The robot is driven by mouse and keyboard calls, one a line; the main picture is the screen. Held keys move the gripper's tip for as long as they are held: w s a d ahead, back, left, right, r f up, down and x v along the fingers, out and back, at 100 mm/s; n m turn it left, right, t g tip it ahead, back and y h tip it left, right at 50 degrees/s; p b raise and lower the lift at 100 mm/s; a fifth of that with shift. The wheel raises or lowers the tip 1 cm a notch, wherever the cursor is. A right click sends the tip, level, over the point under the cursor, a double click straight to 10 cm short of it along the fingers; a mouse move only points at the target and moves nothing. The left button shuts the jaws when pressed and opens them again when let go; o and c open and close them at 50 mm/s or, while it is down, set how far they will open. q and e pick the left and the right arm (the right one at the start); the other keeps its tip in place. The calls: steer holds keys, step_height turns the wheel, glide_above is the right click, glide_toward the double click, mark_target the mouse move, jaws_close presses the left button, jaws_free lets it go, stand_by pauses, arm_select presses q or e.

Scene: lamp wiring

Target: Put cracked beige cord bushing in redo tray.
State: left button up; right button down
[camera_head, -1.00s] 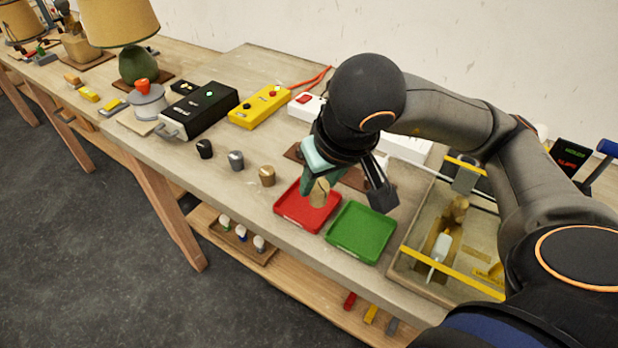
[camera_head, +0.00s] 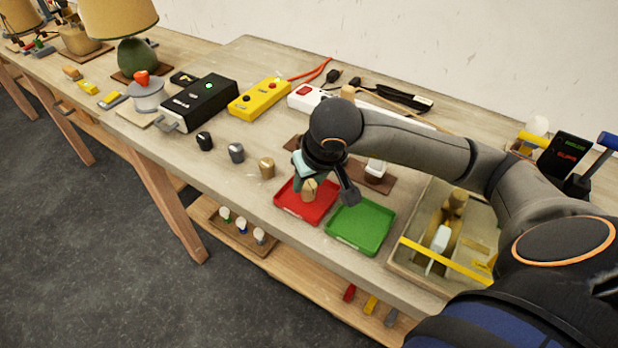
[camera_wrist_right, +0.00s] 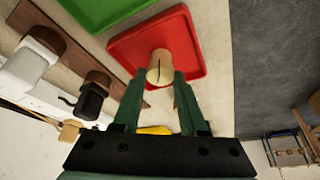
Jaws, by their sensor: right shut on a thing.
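The beige cord bushing (camera_head: 309,191) is held in my right gripper (camera_head: 307,182) over the red tray (camera_head: 290,205). In the right wrist view, the bushing (camera_wrist_right: 160,67) shows a dark crack line down its side. The green fingertips (camera_wrist_right: 164,80) are shut on it from both sides. The red tray (camera_wrist_right: 190,35) lies behind it there. I cannot tell whether the bushing touches the tray floor. My left gripper is not in view.
A green tray (camera_head: 360,227) lies just right of the red one. Black (camera_head: 204,141), grey (camera_head: 236,153) and brass-coloured (camera_head: 267,168) bushings stand to the left. A yellow-barred bin (camera_head: 440,258) is at the right. A black box (camera_head: 200,102) stands further back.

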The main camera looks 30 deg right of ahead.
steer(key=shift+f+b, duration=0.3)
steer(key=shift+b, duration=0.1)
steer(key=shift+c, duration=2.2)
jaws_free()
steer(key=shift+r, duration=0.15)
steer(key=shift+r+p, duration=0.45)
steer(key=shift+p, duration=0.05)
steer(key=v, duration=1.1)
steer(key=shift+s+r+p, duration=0.2)
steer(key=shift+s+p, duration=0.05)
steer(key=shift+p, duration=0.1)
